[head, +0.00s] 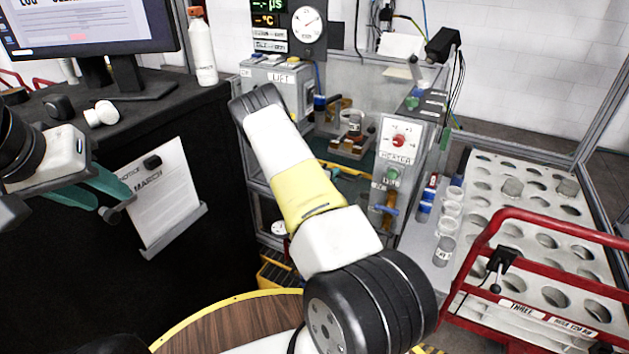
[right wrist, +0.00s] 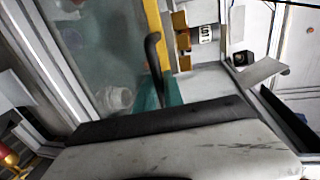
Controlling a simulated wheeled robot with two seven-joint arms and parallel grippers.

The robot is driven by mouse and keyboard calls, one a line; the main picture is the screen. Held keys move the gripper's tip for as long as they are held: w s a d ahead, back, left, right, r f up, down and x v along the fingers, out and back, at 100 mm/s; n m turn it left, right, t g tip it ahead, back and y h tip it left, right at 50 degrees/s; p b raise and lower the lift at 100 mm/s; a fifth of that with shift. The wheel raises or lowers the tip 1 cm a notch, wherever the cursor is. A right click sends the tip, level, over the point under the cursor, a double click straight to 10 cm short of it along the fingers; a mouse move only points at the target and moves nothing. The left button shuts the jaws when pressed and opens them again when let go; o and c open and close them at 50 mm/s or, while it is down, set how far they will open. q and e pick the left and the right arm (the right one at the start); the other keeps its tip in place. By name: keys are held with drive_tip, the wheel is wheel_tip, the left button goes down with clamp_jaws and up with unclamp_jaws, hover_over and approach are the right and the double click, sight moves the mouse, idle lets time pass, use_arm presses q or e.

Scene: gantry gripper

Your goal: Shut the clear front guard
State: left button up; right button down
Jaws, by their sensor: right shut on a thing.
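The clear front guard (right wrist: 105,45) fills the upper left of the right wrist view as a see-through panel in a grey metal frame. A black curved handle (right wrist: 153,52) stands at the panel. My right gripper (right wrist: 160,92) has its teal fingers at the handle's lower end and is shut on it; the fingers are partly hidden by the gripper body. In the head view my right arm reaches up to the machine and its gripper is hidden; I cannot tell there how far open the guard stands. My left gripper (head: 112,196) is open and empty, left of the machine.
A grey heater box (head: 399,139) with a red knob stands on the machine's right side. A white rack (head: 487,186) with round holes and a red rail (head: 560,228) are further right. A clipboard sheet (head: 160,198) hangs behind my left gripper, below the desk with the monitor (head: 85,22).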

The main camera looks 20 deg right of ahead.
wheel_tip(320, 180, up, 18)
drive_tip(key=shift+f, duration=0.15)
drive_tip(key=c, duration=1.7)
unclamp_jaws()
drive_tip(key=v, duration=0.8)
